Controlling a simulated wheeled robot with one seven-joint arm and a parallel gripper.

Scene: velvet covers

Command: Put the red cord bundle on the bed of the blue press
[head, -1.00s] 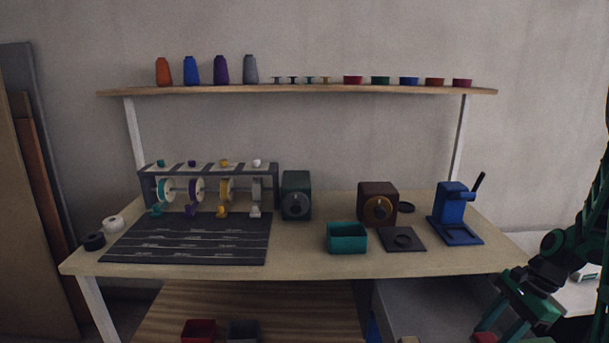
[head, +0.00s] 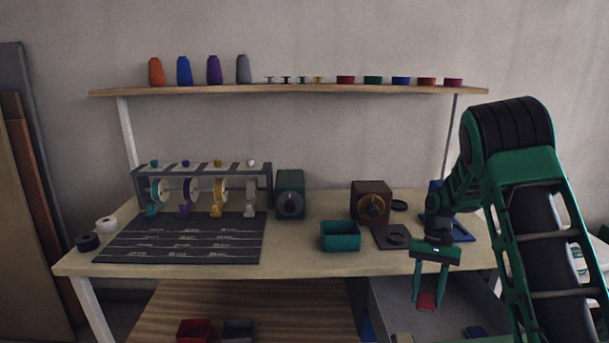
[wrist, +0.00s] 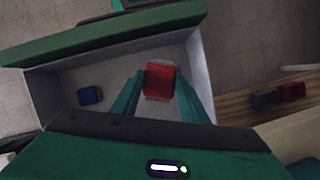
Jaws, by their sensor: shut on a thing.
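The red cord bundle (wrist: 160,81) is between the two fingers of my gripper (wrist: 158,95) in the wrist view. In the head view my gripper (head: 430,292) points down in front of the table's right part, shut on the red bundle (head: 426,301), over an open grey drawer. The blue press (head: 461,232) stands at the right end of the table, behind my arm. My arm hides most of it; part of its blue base shows.
The open drawer (wrist: 60,95) holds a blue bundle (wrist: 90,95). A teal bin (head: 340,237), a dark square plate (head: 391,238) and a brown box (head: 370,202) stand left of the press. The table edge lies behind my gripper.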

